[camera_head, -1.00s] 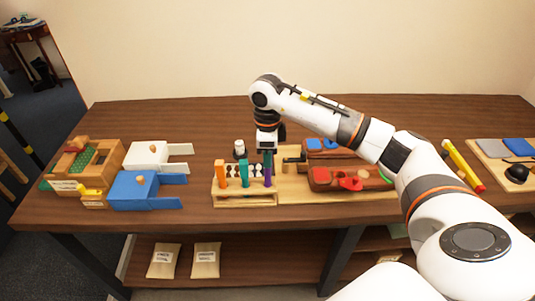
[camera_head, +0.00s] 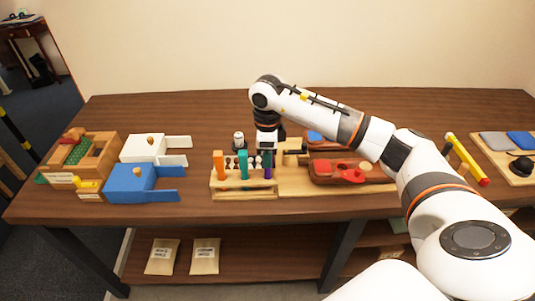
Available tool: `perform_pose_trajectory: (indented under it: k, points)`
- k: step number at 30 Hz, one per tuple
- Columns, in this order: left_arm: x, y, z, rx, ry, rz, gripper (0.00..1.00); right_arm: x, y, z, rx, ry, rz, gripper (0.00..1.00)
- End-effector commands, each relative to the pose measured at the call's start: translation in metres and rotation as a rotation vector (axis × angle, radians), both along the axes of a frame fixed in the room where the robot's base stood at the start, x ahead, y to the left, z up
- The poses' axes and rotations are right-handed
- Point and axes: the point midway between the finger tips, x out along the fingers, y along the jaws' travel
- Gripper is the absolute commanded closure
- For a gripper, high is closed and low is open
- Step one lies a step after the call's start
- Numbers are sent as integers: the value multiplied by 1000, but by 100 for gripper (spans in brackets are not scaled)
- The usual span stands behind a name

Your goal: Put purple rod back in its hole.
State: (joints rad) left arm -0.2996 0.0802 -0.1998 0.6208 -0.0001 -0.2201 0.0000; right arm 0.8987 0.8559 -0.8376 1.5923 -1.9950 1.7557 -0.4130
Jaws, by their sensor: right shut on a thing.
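The purple rod (camera_head: 267,170) stands upright at the right end of the small wooden rack (camera_head: 243,189). My right gripper (camera_head: 267,153) points down and is shut on the top of the purple rod. I cannot tell how deep the rod's lower end sits in the rack. An orange rod (camera_head: 221,166) and a teal rod (camera_head: 243,164) stand upright in the same rack, to the left of the purple one. My left gripper is not in view.
A wooden board with red pieces (camera_head: 345,173) lies right of the rack. Blue (camera_head: 132,184) and white (camera_head: 145,149) boxes and a wooden box (camera_head: 98,150) stand left. A yellow and red bar (camera_head: 466,160) lies at right. Table between blue box and rack is clear.

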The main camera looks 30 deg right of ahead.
Motion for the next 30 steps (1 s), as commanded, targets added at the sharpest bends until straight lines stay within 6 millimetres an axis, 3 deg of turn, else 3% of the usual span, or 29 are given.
perform_pose_trajectory:
  k: [13, 14, 18, 30]
  points:
    - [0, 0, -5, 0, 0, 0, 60, 0, 0, -6, -1, -1, -1, 95]
    - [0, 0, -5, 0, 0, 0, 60, 0, 0, -6, -1, -1, -1, 75]
    - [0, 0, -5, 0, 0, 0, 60, 0, 0, -6, 0, 0, 0, 53]
    - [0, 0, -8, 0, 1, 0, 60, 1, 0, 2, -1, -3, -1, 53]
